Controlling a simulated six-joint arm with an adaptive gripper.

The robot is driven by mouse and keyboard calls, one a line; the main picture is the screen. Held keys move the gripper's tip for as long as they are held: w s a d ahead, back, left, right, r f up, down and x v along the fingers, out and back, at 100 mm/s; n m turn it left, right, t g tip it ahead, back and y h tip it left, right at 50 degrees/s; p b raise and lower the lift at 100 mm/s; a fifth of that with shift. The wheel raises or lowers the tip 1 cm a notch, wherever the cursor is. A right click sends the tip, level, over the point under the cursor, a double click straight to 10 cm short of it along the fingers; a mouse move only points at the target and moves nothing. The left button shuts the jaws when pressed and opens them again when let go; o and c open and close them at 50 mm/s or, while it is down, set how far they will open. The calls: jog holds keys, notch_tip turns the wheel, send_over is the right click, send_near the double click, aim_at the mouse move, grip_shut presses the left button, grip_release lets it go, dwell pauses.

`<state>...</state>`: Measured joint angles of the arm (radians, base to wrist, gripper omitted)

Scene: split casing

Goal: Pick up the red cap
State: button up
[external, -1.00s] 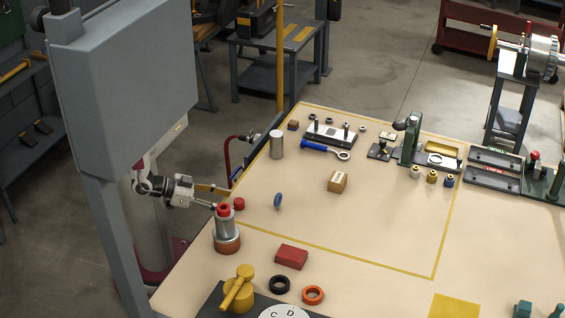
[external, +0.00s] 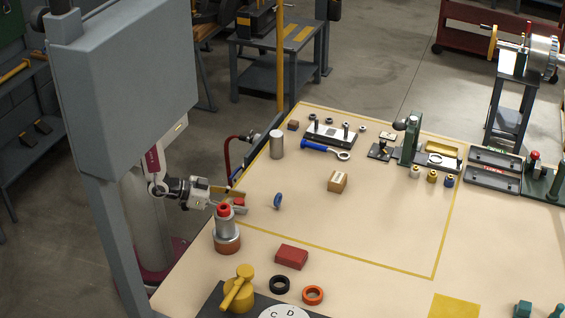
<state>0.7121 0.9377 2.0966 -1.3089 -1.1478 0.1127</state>
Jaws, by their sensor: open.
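A small red cap (external: 239,202) sits on the tabletop near its left edge, partly hidden by my gripper. My gripper (external: 237,200) reaches in from the left, low over the table. Its jaws are open, with one finger behind the cap and one in front of it. The cap appears between the fingers; I cannot tell whether either finger touches it.
A silver cylinder (external: 225,224) with a red top and an orange-brown base stands just in front of my gripper. A blue disc (external: 278,201) stands on edge to the right. A red block (external: 291,257) lies nearer the front. The table's middle is largely clear.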

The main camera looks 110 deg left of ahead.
aim_at(239, 200)
dwell(0.4)
jog(key=c, duration=0.8)
jog(key=shift+r, duration=0.1)
jog(key=shift+r, duration=4.9)
